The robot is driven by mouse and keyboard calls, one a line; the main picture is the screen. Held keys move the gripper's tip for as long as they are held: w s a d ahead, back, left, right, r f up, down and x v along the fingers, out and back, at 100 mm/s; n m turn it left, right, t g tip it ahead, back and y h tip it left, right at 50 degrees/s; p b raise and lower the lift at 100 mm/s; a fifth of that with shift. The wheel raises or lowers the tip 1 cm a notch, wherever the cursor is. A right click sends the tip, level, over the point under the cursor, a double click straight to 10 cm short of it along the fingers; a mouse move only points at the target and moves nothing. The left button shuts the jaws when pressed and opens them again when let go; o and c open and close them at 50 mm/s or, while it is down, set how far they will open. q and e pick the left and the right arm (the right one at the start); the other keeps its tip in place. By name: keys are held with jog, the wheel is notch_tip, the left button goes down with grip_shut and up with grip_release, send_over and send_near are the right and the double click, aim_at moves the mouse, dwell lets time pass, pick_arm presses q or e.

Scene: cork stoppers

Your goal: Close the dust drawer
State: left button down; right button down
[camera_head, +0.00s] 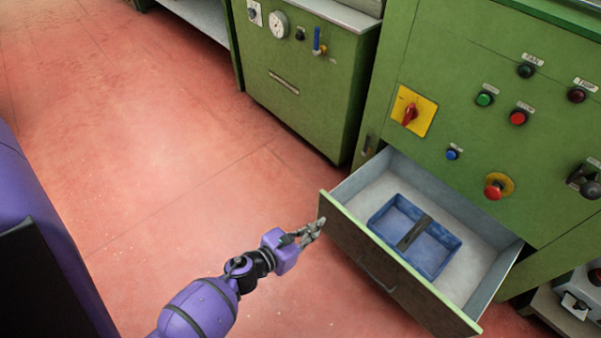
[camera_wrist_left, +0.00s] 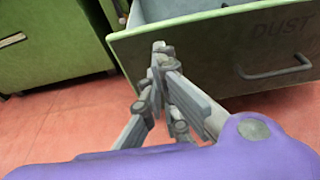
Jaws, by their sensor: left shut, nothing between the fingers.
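The dust drawer (camera_head: 345,228) is pulled out of the green machine in the head view, with its open top showing a grey interior. A blue tray (camera_head: 444,262) with a dark bar across it lies inside. In the left wrist view the drawer front (camera_wrist_left: 215,55) bears the word DUST and a dark handle (camera_wrist_left: 275,69). My left gripper (camera_head: 318,228) is shut and empty, close to the left end of the drawer front. In the wrist view its fingertips (camera_wrist_left: 161,50) overlap the front's left part; I cannot tell whether they touch. My right gripper is not in view.
The green machine (camera_head: 450,140) has several buttons, a red knob on a yellow plate (camera_head: 413,111) and a red stop button (camera_head: 494,190). Another green cabinet (camera_head: 290,85) stands to its left. The reddish floor (camera_head: 150,150) left of the drawer is clear.

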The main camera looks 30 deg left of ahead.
aim_at(335, 212)
pick_arm(q)
jog(key=shift+r+x, duration=0.2)
jog(key=shift+x, duration=0.55)
jog(key=shift+r+x, duration=0.15)
jog(key=shift+x, duration=0.55)
jog(key=shift+r+x, duration=0.2)
jog(key=shift+x, duration=0.55)
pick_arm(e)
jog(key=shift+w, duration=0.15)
pick_arm(q)
jog(key=shift+w, duration=0.15)
jog(key=shift+w, duration=0.15)
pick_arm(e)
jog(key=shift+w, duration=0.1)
